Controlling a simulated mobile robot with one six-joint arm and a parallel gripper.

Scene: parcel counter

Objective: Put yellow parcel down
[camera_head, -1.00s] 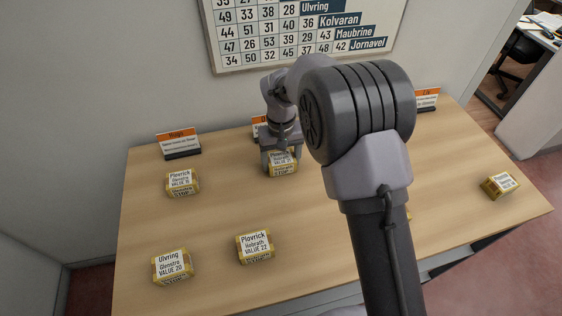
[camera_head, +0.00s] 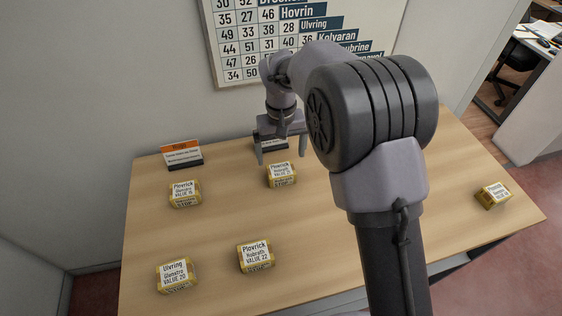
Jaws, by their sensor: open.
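A yellow parcel with a white label (camera_head: 281,174) rests on the wooden table (camera_head: 225,215), in front of the middle sign. My gripper (camera_head: 282,158) is open above and behind this parcel, its two fingers apart and holding nothing. The parcel sits clear below the fingers. Other yellow parcels lie on the table: one at the back left (camera_head: 185,193), one at the front left (camera_head: 176,275), one at the front middle (camera_head: 256,256) and one near the right edge (camera_head: 492,195).
An orange-topped sign (camera_head: 181,154) stands at the back left. A second sign (camera_head: 268,143) stands behind my gripper, partly hidden by it. A board with numbers and names (camera_head: 300,40) hangs on the wall. My arm hides much of the table's right half.

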